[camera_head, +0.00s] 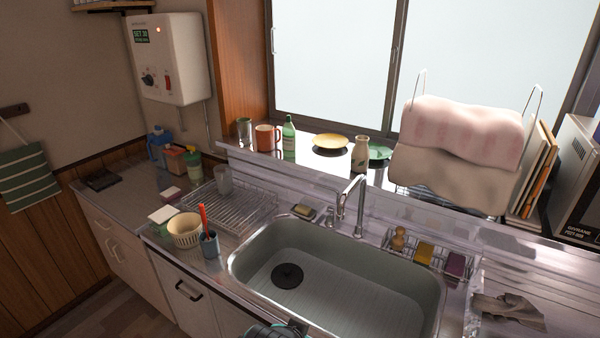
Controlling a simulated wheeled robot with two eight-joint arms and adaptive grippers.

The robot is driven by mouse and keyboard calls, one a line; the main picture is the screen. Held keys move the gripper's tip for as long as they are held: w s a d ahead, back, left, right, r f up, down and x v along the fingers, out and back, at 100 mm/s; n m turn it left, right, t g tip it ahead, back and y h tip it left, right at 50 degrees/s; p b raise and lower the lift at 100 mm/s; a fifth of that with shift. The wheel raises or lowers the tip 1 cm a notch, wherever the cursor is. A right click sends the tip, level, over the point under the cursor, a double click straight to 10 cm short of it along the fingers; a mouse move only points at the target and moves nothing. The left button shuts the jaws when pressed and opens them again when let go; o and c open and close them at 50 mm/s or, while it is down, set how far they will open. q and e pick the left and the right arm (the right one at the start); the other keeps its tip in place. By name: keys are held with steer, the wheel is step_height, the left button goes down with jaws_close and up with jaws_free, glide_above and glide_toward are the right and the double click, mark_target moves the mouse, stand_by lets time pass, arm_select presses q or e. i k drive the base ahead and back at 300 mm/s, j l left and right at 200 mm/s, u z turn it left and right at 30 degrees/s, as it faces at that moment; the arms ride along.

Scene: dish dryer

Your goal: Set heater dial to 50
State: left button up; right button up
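The heater (172,60) is a white box on the wall at the upper left. Its dark round dial (148,78) is on the lower part of the front face. A small green display (141,36) above the dial shows "SET" and a number that looks like 30, too small to read surely. A red switch (167,82) is right of the dial, and a small orange light is near the top. Neither gripper's fingers show. Only a dark part of my own body with teal edges shows at the bottom edge, far from the heater.
Below the heater, the counter holds small bottles and boxes (175,160). A dish rack (235,205), a cream basket (186,230) and a cup of utensils (209,243) stand left of the sink (340,280). The air before the heater is clear.

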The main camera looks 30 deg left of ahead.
mark_target(148, 80)
steer(key=u, duration=1.7)
steer(key=i+j+z, duration=0.15)
steer(key=z, duration=0.2)
steer(key=i+j+z, duration=0.1)
steer(key=z, duration=0.25)
